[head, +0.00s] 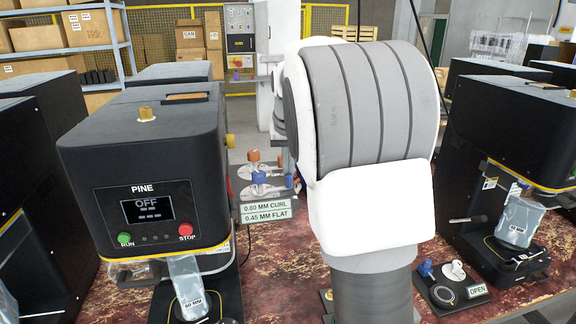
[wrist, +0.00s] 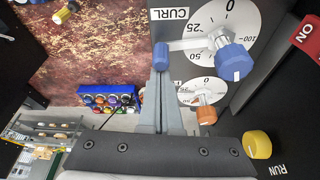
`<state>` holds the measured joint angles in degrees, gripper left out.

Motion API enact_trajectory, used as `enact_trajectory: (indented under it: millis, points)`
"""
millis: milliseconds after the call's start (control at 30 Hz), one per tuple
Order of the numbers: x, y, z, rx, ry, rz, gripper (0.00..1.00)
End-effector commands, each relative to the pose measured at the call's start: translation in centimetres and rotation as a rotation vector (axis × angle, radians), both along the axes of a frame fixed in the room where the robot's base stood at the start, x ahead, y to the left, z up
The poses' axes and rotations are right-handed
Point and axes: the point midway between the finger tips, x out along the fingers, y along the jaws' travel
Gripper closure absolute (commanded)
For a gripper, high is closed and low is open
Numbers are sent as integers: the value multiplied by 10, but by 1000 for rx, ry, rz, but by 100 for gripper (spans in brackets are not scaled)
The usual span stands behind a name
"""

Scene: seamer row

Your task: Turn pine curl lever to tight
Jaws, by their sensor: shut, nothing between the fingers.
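The black PINE machine (head: 140,175) stands left of centre in the head view; its display reads OFF. In the wrist view, a white dial (wrist: 200,62) beside the CURL label (wrist: 174,14) carries a metal lever (wrist: 190,44) with a blue end grip (wrist: 161,56). The lever points left from the pivot. A larger blue knob (wrist: 236,63) stands out in front of the dial. My gripper (wrist: 161,75) is shut and empty, its fingertips at the lower end of the blue grip; I cannot tell if they touch. My own arm hides the gripper in the head view.
Below the curl dial is a second dial with an orange knob (wrist: 206,116). A yellow knob (wrist: 257,144) and a red ON switch (wrist: 307,35) are nearby. A sign reads 0.80 MM CURL, 0.45 MM FLAT (head: 267,212). Another black machine (head: 510,150) stands right.

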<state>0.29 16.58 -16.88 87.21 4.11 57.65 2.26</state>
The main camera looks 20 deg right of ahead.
Motion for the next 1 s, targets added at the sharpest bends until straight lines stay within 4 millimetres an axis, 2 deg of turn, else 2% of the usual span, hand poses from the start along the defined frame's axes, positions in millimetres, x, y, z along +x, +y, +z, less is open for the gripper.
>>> enact_trajectory:
  millis: [167,433,767,1000]
  points:
    - [-2,1,0,0,0,0,100]
    - [-20,4,0,2,3,1,100]
    - [-20,4,-2,3,11,0,100]
    - [-12,5,-2,3,14,1,100]
